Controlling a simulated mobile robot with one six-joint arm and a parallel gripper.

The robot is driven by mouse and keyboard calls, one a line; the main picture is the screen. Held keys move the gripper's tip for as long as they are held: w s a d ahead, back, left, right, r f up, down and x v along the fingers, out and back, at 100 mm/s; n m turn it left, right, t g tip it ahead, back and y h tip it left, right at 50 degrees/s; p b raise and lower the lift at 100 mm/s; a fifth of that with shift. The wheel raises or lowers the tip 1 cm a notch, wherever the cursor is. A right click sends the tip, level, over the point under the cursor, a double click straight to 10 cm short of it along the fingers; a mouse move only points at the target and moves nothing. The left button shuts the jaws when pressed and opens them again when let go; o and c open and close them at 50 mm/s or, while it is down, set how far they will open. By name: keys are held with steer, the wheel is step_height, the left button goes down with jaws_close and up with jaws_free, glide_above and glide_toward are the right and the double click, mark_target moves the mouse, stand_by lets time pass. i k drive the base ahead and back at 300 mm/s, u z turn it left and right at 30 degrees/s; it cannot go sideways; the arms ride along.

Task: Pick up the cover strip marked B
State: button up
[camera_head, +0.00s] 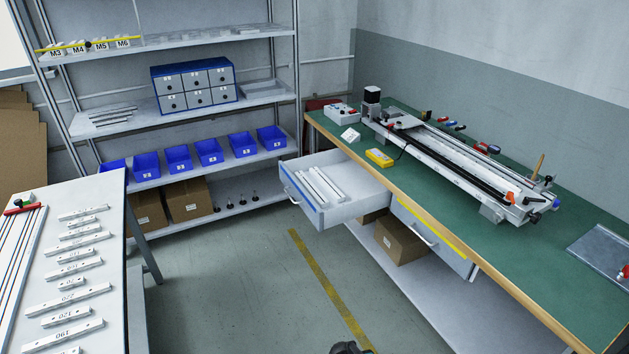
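Several pale strips (321,186) lie side by side in the open drawer (352,208) of the green-topped workbench. More thin strips (108,117) lie on the middle shelf of the rack at the left. No letter B can be read on any strip from here, so I cannot tell which is the cover strip marked B. A small dark part at the bottom edge looks like a piece of my own arm. My gripper's fingers do not show.
A table (112,190) at the left holds several numbered bars. The workbench (552,238) carries a long gantry rail (455,165) and a yellow device (379,158). Blue bins (209,152) stand on the rack (296,75). The open drawer juts into the clear floor (240,290) between.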

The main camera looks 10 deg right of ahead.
mark_target(328, 186)
steer(key=k, duration=0.25)
steer(key=z, duration=0.4)
steer(key=i, duration=1.2)
steer(key=u, duration=0.4)
